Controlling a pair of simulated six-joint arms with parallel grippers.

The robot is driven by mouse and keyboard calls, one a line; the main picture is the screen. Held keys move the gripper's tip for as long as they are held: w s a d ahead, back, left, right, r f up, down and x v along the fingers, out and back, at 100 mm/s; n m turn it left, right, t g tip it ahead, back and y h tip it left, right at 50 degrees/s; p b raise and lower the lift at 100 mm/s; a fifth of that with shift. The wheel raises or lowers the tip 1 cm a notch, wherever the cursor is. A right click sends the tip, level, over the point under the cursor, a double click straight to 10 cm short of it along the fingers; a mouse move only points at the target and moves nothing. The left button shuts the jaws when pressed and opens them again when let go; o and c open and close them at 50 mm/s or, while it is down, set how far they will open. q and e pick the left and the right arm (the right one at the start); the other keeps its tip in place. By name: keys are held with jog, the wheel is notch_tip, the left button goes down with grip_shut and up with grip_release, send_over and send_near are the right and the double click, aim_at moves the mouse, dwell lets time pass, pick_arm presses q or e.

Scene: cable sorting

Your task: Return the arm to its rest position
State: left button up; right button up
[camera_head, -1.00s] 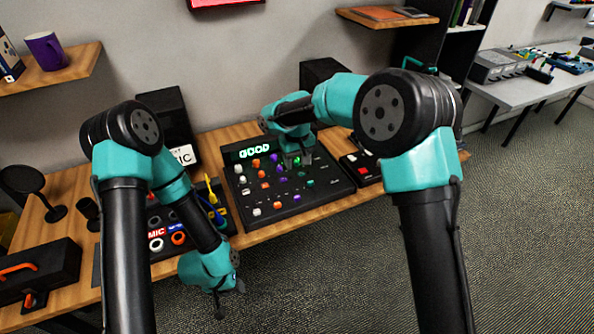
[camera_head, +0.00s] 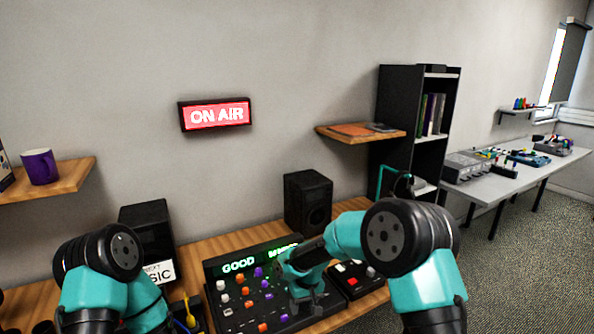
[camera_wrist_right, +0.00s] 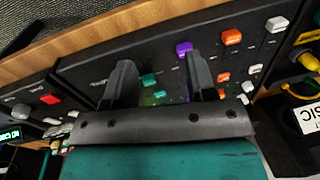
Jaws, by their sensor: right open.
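My right gripper (camera_head: 308,298) is over the right part of the black mixer panel (camera_head: 222,270), with its fingers pointing down. I cannot tell whether the fingertips touch the panel. My left arm shows at the lower left of the head view, but its gripper is outside the frame.
A black speaker (camera_head: 308,203) stands behind the mixer. A small box with a red button (camera_head: 340,267) is to its right. A lit "ON AIR" sign (camera_head: 216,115) hangs on the wall. A purple mug (camera_head: 40,167) stands on the left shelf.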

jog(key=s+d+f+m, duration=0.2)
jog(key=s+d+f, duration=0.4)
jog(key=s, duration=0.3)
jog(key=s+d+f+m+t+y, duration=0.1)
jog(key=s+d+f+m, duration=0.1)
jog(key=s+d+f, duration=0.4)
jog(key=s+d+f+m+y, duration=0.1)
jog(key=s+d+f+m, duration=0.1)
jog(key=s+d+f, duration=0.4)
jog(key=s+d, duration=0.3)
jog(key=s, duration=0.3)
jog(key=shift+s+f+m, duration=0.2)
jog(key=shift+f+m, duration=0.1)
